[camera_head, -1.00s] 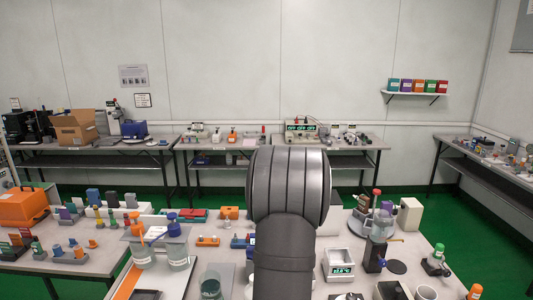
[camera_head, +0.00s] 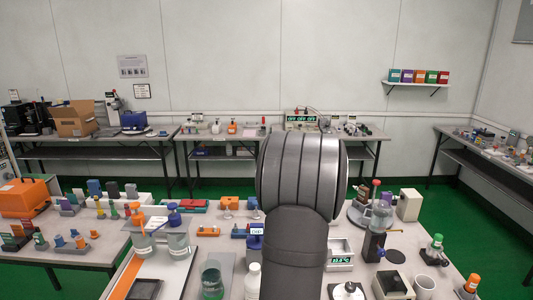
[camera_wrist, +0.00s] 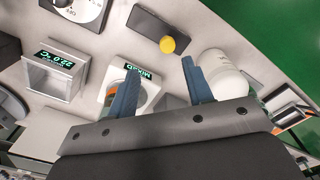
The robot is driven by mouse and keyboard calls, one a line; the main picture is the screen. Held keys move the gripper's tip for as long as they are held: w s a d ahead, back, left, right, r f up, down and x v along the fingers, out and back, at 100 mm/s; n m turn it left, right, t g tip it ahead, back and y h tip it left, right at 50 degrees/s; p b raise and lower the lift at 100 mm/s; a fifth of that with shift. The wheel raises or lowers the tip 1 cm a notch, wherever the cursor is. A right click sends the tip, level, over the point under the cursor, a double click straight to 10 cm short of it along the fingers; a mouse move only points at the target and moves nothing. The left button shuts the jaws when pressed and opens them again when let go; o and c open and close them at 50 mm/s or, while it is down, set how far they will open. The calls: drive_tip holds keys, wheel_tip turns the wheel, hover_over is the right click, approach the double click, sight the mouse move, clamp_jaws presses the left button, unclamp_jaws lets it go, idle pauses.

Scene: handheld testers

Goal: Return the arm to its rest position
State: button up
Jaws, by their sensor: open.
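My gripper (camera_wrist: 160,80) shows in the wrist view with its two blue fingers spread apart. Nothing is held between them. Behind the fingers, seen from above, are a white device with a green "Mixed" display (camera_wrist: 143,75) and a white rounded container (camera_wrist: 222,75) close to the right finger. I cannot tell the height of the fingertips above the bench. In the head view my dark grey arm fills the middle and hides part of the bench; the gripper itself is not visible there.
A display box (camera_head: 340,254) stands right of my arm, with a clear-topped device (camera_head: 380,220), a white mug (camera_head: 425,284) and small bottles. A white bottle (camera_head: 253,281), a glass beaker (camera_head: 212,281) and blue-lidded jar (camera_head: 178,240) stand left. The bench is crowded.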

wheel_tip(320, 180, up, 15)
drive_tip(key=m, duration=0.9)
drive_tip(key=shift+w, duration=0.15)
